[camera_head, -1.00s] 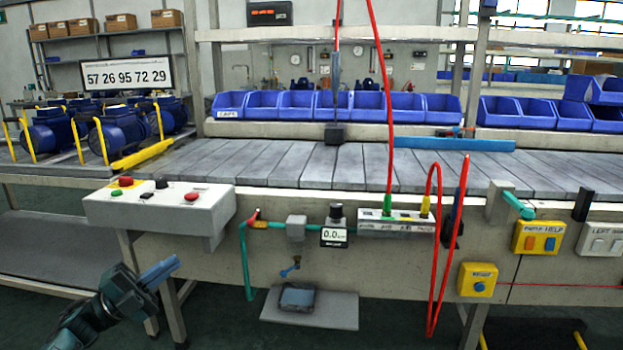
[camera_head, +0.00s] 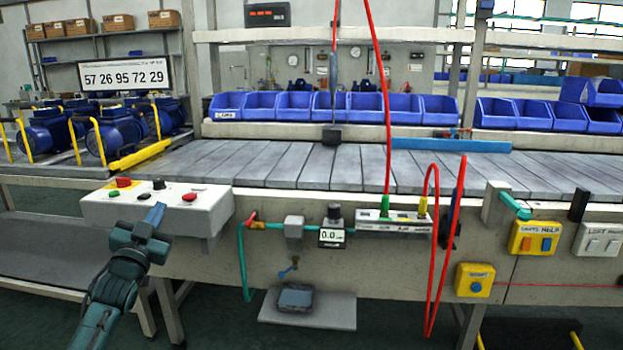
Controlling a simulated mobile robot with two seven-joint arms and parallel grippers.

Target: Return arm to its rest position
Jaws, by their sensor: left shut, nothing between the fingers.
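My left gripper (camera_head: 154,214) is in the head view at the lower left, at the end of my dark teal arm. Its blue fingers are together and point up, with nothing between them. The fingertips show in front of the white control box (camera_head: 210,215), just below its black knob; I cannot tell whether they touch it. The box carries red buttons (camera_head: 189,197), a green button and a black knob. My right gripper is not in view.
A slatted conveyor (camera_head: 270,165) runs behind the box, with blue pumps (camera_head: 118,138) at left. Red hoses (camera_head: 430,270) hang at the middle. A gauge (camera_head: 332,237) and a low shelf (camera_head: 335,311) sit right of the box. Blue bins (camera_head: 295,105) line the back.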

